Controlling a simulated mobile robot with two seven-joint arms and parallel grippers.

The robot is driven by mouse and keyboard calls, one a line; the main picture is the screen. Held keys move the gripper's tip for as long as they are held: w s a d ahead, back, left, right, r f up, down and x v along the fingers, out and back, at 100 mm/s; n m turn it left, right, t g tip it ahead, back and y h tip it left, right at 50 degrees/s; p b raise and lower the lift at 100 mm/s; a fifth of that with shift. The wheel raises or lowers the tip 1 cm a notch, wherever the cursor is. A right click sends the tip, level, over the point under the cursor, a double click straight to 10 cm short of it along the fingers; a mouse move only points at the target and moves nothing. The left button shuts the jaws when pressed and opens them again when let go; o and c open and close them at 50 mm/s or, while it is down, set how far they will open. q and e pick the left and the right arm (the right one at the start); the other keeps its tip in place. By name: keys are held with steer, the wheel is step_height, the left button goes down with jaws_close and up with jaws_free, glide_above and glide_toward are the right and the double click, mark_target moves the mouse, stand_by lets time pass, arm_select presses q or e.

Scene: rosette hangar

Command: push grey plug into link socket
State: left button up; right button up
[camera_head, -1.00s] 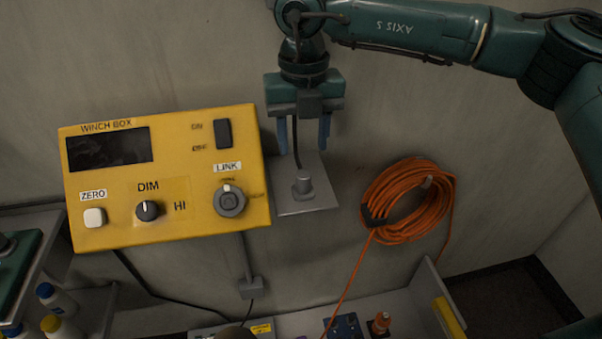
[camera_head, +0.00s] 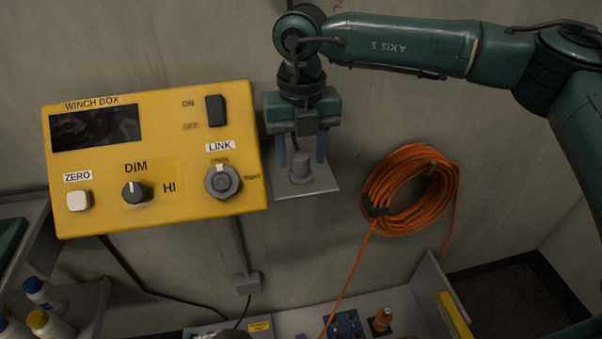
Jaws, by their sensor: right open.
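The grey plug (camera_head: 301,167) stands upright on a small grey wall shelf (camera_head: 318,186), right of the yellow winch box (camera_head: 150,218). My right gripper (camera_head: 302,160) points down at the plug, with its two blue fingers apart, one to each side of the plug's top in the picture. It is open and holds nothing; whether a finger touches the plug I cannot tell. The round grey link socket (camera_head: 222,182) is on the box's right side, under the LINK label, with a pale mark at its top. My left gripper is not in view.
An orange cable coil (camera_head: 412,195) hangs on the wall right of the shelf. The box also carries a dark switch (camera_head: 215,110), a white button (camera_head: 78,201) and a DIM knob (camera_head: 134,192). Bottles (camera_head: 45,293) stand lower left. The wall between shelf and coil is clear.

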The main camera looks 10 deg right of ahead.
mark_target(301, 155)
steer(key=shift+f+b, duration=0.45)
steer(key=shift+f, duration=0.45)
steer(key=shift+b, duration=0.35)
stand_by(0.5)
jaws_close()
stand_by(0.6)
steer(key=shift+r, duration=0.1)
steer(key=shift+r+p, duration=1.7)
steer(key=shift+r, duration=1.25)
